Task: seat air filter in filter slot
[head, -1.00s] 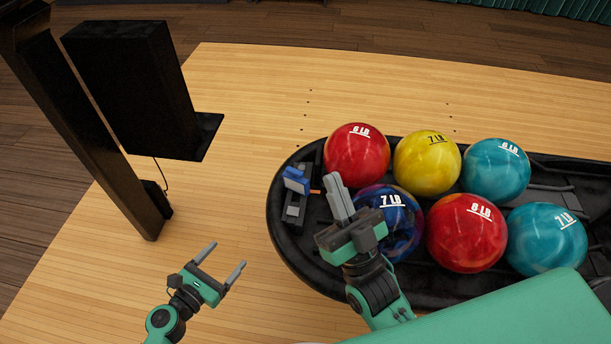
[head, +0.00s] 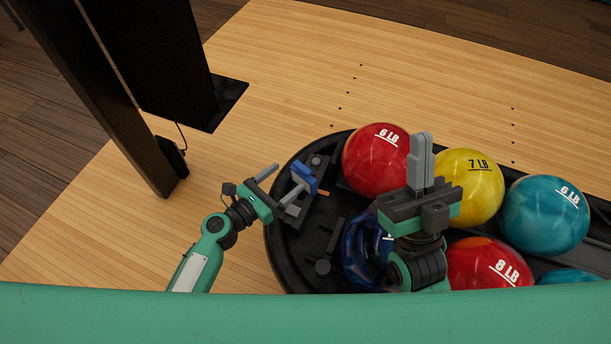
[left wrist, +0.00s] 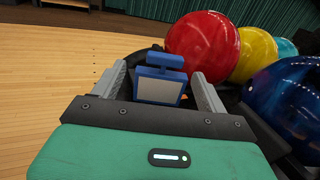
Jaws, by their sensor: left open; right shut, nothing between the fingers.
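The air filter appears to be the blue-framed piece with a grey face (head: 304,178), at the left end of the black ball return. In the left wrist view it (left wrist: 158,88) stands upright between my left fingers. My left gripper (head: 289,177) is open, its fingers reaching to either side of the blue piece; I cannot tell whether they touch it. My right gripper (head: 421,140) is shut and empty, pointing up above the balls. I cannot clearly make out the filter slot among the dark parts around the blue piece.
The black ball return (head: 285,265) holds several balls, including a red one (head: 374,160) close to the blue piece and a dark blue one (head: 362,250) partly behind my right arm. A black post (head: 135,130) stands at left. Wooden floor between is clear.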

